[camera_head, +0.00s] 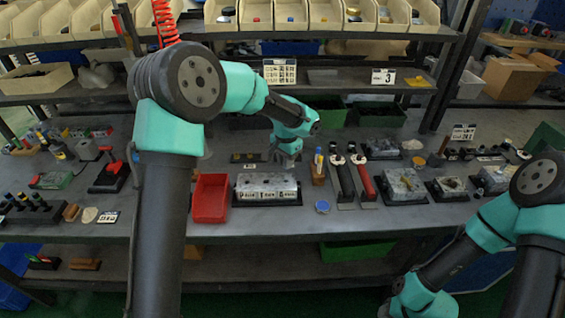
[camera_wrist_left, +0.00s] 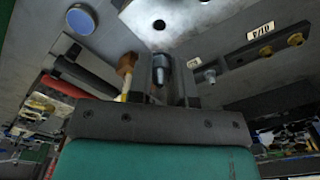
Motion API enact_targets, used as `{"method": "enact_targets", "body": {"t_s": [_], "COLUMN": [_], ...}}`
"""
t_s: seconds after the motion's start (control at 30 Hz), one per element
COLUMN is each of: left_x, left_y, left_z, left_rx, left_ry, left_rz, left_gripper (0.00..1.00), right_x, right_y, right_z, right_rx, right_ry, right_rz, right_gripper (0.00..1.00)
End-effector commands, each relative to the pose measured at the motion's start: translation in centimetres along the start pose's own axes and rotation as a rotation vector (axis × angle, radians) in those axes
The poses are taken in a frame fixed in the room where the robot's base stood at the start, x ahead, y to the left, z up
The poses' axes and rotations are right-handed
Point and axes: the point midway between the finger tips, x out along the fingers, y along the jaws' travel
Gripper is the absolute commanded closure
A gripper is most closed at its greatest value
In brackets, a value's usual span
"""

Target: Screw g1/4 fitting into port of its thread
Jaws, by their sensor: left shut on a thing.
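My left gripper (camera_head: 288,162) is just behind the metal valve block (camera_head: 266,182), by the small fitting rack. In the left wrist view, its fingers (camera_wrist_left: 162,85) are shut on a dark grey-blue fitting (camera_wrist_left: 160,68), whose end points toward the block (camera_wrist_left: 185,20). The fitting is apart from the block. The block's top has dark round ports, with one port (camera_wrist_left: 159,25) in clear view. The rack (camera_wrist_left: 270,48), with a label that seems to read G1/4, holds brass and grey fittings. Of my right arm only links show; its gripper is out of the frame.
A red bin (camera_head: 210,199) stands left of the block. A blue disc (camera_head: 322,207) lies in front. The bench's front strip is mostly clear.

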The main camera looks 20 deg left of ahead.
Motion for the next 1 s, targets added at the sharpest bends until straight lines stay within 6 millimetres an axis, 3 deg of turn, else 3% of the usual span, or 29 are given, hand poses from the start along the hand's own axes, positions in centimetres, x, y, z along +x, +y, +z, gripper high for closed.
{"method": "enact_targets", "body": {"t_s": [0.33, 1.0], "left_x": [0.5, 4.8], "left_y": [0.0, 0.0], "left_z": [0.0, 0.1], "left_rx": [-0.001, -0.001], "left_ry": [-0.002, -0.001], "left_rz": [0.001, 0.001], "left_gripper": [1.0, 1.0], "right_x": [0.0, 0.0], "right_y": [0.0, 0.0], "right_z": [0.0, 0.0], "right_rx": [0.0, 0.0], "right_ry": [0.0, 0.0], "right_rz": [0.0, 0.0], "right_gripper": [0.57, 0.57]}}
